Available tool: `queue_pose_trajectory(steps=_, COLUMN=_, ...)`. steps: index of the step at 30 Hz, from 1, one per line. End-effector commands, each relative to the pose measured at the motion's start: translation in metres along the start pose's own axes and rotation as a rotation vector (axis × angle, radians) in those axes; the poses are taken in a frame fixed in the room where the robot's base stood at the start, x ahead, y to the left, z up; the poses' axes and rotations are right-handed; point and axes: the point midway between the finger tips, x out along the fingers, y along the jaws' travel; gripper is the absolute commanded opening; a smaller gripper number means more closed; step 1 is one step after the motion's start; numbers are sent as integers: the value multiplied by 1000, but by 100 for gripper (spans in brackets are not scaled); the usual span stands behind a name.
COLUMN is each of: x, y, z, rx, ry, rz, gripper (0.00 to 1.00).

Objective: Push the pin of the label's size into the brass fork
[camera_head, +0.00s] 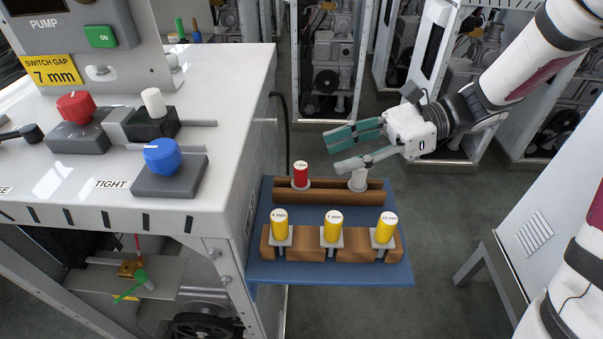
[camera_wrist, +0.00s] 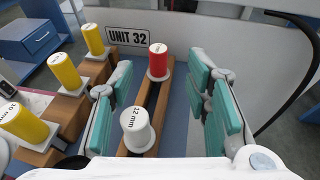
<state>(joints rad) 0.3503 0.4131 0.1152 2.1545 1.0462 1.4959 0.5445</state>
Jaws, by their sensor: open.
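The yellow label (camera_head: 52,71) reads "SWITCH GAP 7 mm". Three yellow pins stand upright in the front wooden rack: the left one (camera_head: 279,226) looks like 4 mm, the middle one (camera_head: 333,227) 7 mm, the right one (camera_head: 385,228) 10 mm. A brass fork (camera_head: 130,269) sits low inside the machine at left, beside a green-topped part. My gripper (camera_head: 343,150) is open and empty above the rear rack, fingers pointing left. In the wrist view its teal pads (camera_wrist: 166,92) stand wide apart, either side of the rear rack's line.
The rear rack (camera_head: 325,196) holds a red pin (camera_head: 300,175) and a white pin (camera_wrist: 138,130) marked 12 mm, beneath my gripper. Both racks stand on a blue shelf (camera_head: 330,273) against the machine's side. Red, white and blue knobs top the white console (camera_head: 230,75).

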Motion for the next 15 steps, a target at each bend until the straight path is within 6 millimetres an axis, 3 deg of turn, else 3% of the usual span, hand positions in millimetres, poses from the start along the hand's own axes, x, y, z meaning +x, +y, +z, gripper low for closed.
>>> queue_pose_trajectory(steps=5, x=12, y=1, z=1, rx=0, ry=0, rz=2, gripper=44)
queue_pose_trajectory(steps=15, x=54, y=2, z=1, rx=0, ry=0, rz=2, gripper=44)
